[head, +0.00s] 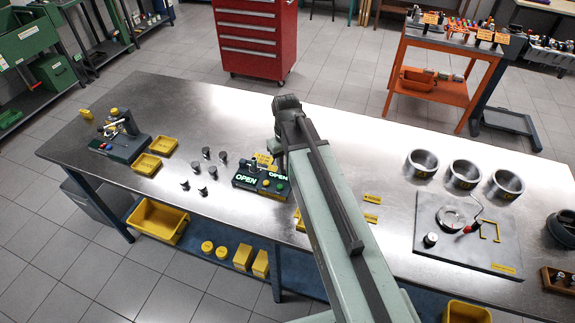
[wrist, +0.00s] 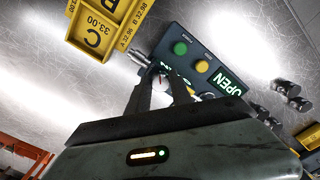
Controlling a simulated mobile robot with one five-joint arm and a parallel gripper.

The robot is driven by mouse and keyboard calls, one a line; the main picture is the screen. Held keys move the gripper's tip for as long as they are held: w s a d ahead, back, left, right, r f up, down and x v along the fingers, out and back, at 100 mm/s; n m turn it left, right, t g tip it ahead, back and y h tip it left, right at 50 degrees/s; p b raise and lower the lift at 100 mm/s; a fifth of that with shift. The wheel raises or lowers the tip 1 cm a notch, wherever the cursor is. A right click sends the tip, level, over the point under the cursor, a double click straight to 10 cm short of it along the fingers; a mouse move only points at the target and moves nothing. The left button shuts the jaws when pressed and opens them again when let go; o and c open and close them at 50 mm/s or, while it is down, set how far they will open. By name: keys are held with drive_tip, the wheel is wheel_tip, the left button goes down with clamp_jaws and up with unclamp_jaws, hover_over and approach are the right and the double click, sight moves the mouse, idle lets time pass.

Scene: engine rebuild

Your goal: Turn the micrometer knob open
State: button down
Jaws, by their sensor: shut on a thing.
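The micrometer station is a dark box (head: 247,182) with lit green OPEN displays, on the steel bench left of my arm in the head view. The wrist view shows the same box (wrist: 203,55) with a green button (wrist: 180,48), a yellow button (wrist: 202,66) and an OPEN display (wrist: 228,83). A silver part of the micrometer (wrist: 139,57) sticks out at its left edge. My gripper (wrist: 163,74) is at this end, its fingers closed around the micrometer knob. The fingers mostly hide the knob and part of a second display.
Yellow trays marked C 33.00, A and B (wrist: 98,27) lie close left of the fingers in the wrist view. Several small pistons (head: 203,190) stand left of the box. Metal rings (head: 464,173) and a grey plate (head: 455,254) lie right of my arm.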

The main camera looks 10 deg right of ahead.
drive_tip(key=m, duration=0.7)
drive_tip(key=shift+a, duration=0.1)
drive_tip(key=m, duration=0.6)
drive_tip(key=shift+m, duration=0.4)
drive_tip(key=c, duration=1.1)
unclamp_jaws()
drive_tip(key=shift+c, duration=0.2)
wheel_tip(320, 180, up, 8)
drive_tip(key=p, duration=0.8)
drive_tip(key=shift+f, duration=0.1)
